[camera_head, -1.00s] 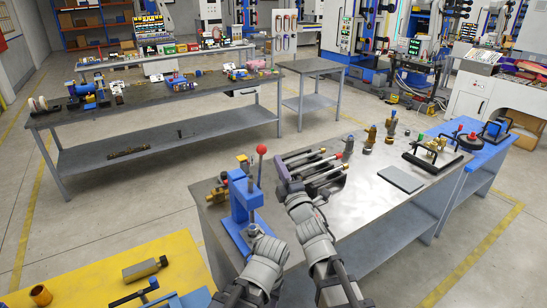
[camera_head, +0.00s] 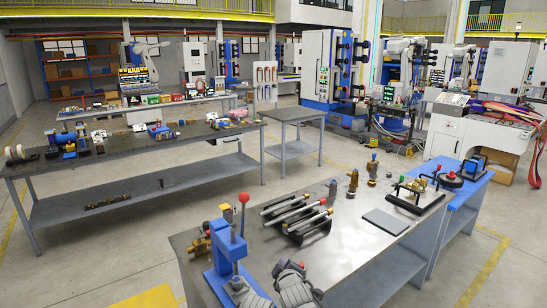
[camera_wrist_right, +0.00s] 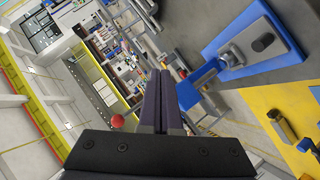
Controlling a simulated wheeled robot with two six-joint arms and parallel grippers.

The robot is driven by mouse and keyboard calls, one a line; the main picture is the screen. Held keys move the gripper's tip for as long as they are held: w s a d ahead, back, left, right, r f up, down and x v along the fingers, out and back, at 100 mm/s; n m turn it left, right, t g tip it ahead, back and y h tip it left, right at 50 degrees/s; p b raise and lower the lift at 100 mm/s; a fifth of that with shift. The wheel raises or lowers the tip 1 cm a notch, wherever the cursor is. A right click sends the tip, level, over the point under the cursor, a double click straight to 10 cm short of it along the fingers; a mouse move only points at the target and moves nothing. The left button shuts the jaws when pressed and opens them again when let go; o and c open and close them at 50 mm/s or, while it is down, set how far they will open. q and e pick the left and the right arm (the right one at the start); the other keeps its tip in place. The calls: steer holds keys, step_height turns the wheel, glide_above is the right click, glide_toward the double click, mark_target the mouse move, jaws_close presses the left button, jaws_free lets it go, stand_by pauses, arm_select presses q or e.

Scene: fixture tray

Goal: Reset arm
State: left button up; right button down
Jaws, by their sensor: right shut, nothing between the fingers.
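The fixture tray (camera_head: 312,228) is a dark rack holding several metal rods with coloured ends on the grey workbench (camera_head: 375,262). My right gripper (camera_wrist_right: 159,78) shows in the right wrist view with its two dark fingers shut together and nothing between them. In the head view only grey parts of my arms show at the bottom edge, in front of the bench, apart from the tray. My left gripper is not seen.
A blue press (camera_head: 229,248) with a red ball knob stands left of the tray. Brass fittings (camera_head: 353,183), a flat dark plate (camera_head: 385,221) and a black-handled fixture (camera_head: 415,200) stand farther right. Bare benchtop lies in front of the plate.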

steer(key=s+d+f+m+g+h+b, duration=0.1)
steer(key=s+d+f+m+g+h, duration=0.1)
steer(key=s+f+m+g, duration=0.65)
steer(key=s+f+g, duration=0.2)
steer(key=s+f, duration=0.1)
steer(key=s, duration=0.4)
steer(key=s+d+f+g+b, duration=0.1)
steer(key=s+f+g, duration=0.2)
steer(key=s, duration=0.5)
steer(key=shift+s+d+f+h, duration=0.2)
steer(key=shift+d+f+h, duration=0.15)
steer(key=shift+f, duration=0.4)
